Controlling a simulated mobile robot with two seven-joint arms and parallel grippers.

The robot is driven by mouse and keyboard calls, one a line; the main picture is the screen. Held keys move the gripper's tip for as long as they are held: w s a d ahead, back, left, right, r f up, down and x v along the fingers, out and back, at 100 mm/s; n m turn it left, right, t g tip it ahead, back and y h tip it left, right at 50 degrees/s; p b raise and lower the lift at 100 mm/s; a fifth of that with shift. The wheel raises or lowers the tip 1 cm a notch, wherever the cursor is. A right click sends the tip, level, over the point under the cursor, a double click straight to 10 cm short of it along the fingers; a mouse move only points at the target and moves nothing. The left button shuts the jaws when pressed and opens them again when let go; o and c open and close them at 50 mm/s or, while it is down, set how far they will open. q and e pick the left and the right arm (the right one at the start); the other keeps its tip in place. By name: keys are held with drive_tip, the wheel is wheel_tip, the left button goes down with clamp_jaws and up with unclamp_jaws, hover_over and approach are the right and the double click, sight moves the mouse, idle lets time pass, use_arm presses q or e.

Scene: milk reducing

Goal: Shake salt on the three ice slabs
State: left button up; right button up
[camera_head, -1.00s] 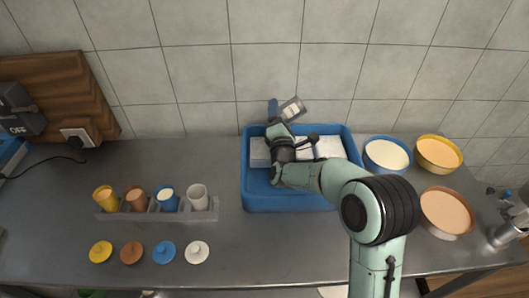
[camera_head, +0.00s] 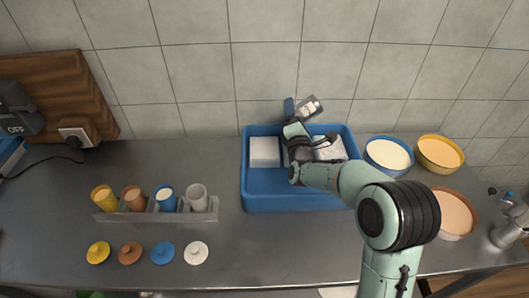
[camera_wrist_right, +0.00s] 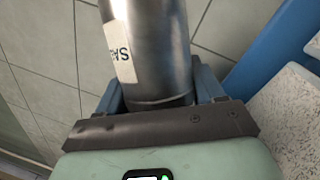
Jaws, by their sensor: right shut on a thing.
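My right gripper (camera_head: 297,112) is shut on the salt shaker (camera_head: 311,107), a metal cylinder with a white label. In the right wrist view the shaker (camera_wrist_right: 150,45) sits between the fingers, its label partly readable as salt. In the head view it is tilted, above the back of the blue tray (camera_head: 246,180). The right slab (camera_head: 330,149) is partly covered by my wrist. The middle slab (camera_head: 286,156) is mostly hidden behind the gripper. My left gripper is not in view.
Blue (camera_head: 388,153), yellow (camera_head: 439,152) and orange-filled (camera_head: 449,211) bowls stand right of the tray. A rack (camera_head: 140,215) of several cups stands left, with several loose lids in front. A tiled wall is close behind.

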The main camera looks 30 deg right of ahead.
sight(305, 110)
drive_tip(key=shift+s+d+b, duration=0.2)
drive_tip(key=shift+s+d, duration=0.15)
drive_tip(key=shift+d, duration=0.3)
drive_tip(key=shift+s+d+b, duration=0.15)
drive_tip(key=shift+s+d, duration=0.2)
drive_tip(key=shift+d, duration=0.3)
drive_tip(key=shift+r+m, duration=0.1)
drive_tip(key=shift+m, duration=0.2)
drive_tip(key=m, duration=0.1)
drive_tip(key=m+g+p, duration=0.1)
drive_tip(key=m, duration=0.1)
drive_tip(key=shift+r+m, duration=0.3)
drive_tip(key=m, duration=0.1)
drive_tip(key=m+p, duration=0.1)
drive_tip(key=m+g, duration=0.1)
drive_tip(key=shift+r+m+p, duration=0.25)
drive_tip(key=shift+m+p, duration=0.05)
drive_tip(key=shift+p, duration=0.1)
drive_tip(key=shift+m+g+y, duration=0.3)
drive_tip(key=shift+m, duration=0.2)
